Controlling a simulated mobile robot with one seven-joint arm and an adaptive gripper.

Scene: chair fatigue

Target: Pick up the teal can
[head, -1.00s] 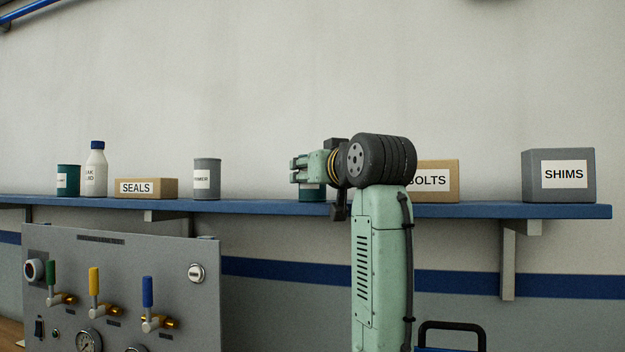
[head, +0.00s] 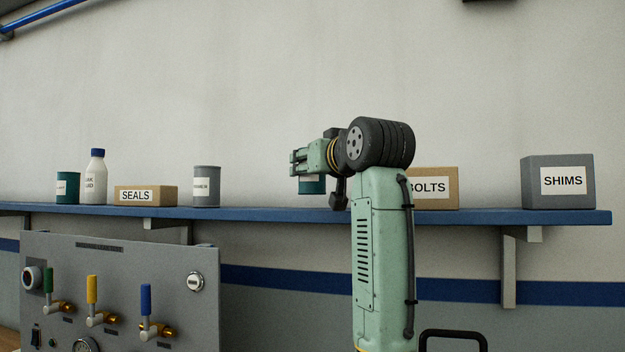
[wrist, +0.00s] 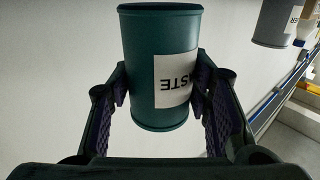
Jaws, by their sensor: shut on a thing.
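A teal can (wrist: 150,85) with a white label ending in "ASTE" is held between the two fingers of my gripper (wrist: 163,95) in the wrist view. The label appears upside down there. In the head view, my gripper (head: 297,163) hides the top of this teal can (head: 311,187). The can's lower part shows, with a small gap between it and the blue shelf (head: 265,212). Another teal can (head: 62,189) with a white label stands at the far left of the shelf.
On the shelf stand a white bottle (head: 95,180), a SEALS box (head: 165,195), a grey can (head: 207,173), a BOLTS box (head: 445,175) partly behind my arm, and a SHIMS box (head: 590,165). A valve panel (head: 130,260) stands below left.

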